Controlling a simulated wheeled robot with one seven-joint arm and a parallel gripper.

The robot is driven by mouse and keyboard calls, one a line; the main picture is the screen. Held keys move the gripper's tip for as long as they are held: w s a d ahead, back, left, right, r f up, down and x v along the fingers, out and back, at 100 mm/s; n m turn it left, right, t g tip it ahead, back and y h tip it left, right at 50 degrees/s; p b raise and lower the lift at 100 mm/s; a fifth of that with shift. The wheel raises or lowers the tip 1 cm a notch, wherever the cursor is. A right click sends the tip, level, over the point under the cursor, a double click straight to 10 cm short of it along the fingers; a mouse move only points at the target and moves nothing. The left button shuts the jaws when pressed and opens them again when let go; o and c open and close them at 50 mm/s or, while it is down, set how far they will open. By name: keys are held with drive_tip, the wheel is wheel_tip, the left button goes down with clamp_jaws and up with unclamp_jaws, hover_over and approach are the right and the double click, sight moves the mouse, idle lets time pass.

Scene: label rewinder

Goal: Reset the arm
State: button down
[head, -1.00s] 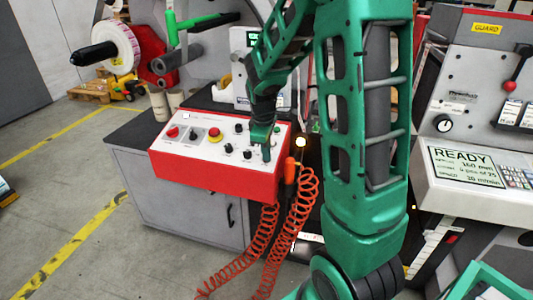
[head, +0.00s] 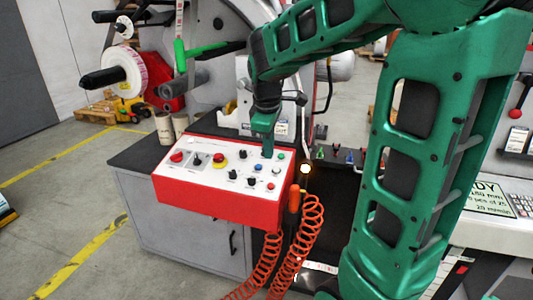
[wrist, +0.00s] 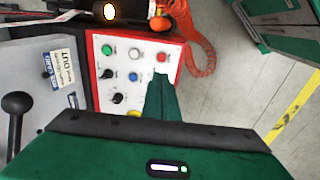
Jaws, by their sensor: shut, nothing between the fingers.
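My green gripper (head: 267,153) points down over the right part of a red control box with a white sloped panel (head: 205,178). The panel also shows in the wrist view (wrist: 118,50). It bears several coloured buttons and black knobs, with a red-and-yellow stop button (head: 219,160) near its middle. I cannot tell whether the tips touch the panel.
Orange coiled hose (head: 270,262) hangs at the box's right front. Label rolls (head: 128,72) stand behind left. Open floor with yellow lines lies to the left.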

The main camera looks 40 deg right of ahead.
idle(0.7)
drive_tip(key=s+f+m+g+y, duration=0.1)
drive_tip(key=s+f+m, duration=0.1)
drive_tip(key=s+m, duration=0.5)
drive_tip(key=s+f+m+g+y, duration=0.1)
drive_tip(key=s+f+m, duration=0.2)
drive_tip(key=s, duration=1.7)
drive_tip(key=m, duration=0.4)
drive_tip(key=shift+f, duration=0.35)
drive_tip(key=shift+a, duration=0.1)
drive_tip(key=shift+w+f, duration=0.25)
drive_tip(key=shift+w, duration=0.4)
drive_tip(key=shift+s, duration=0.1)
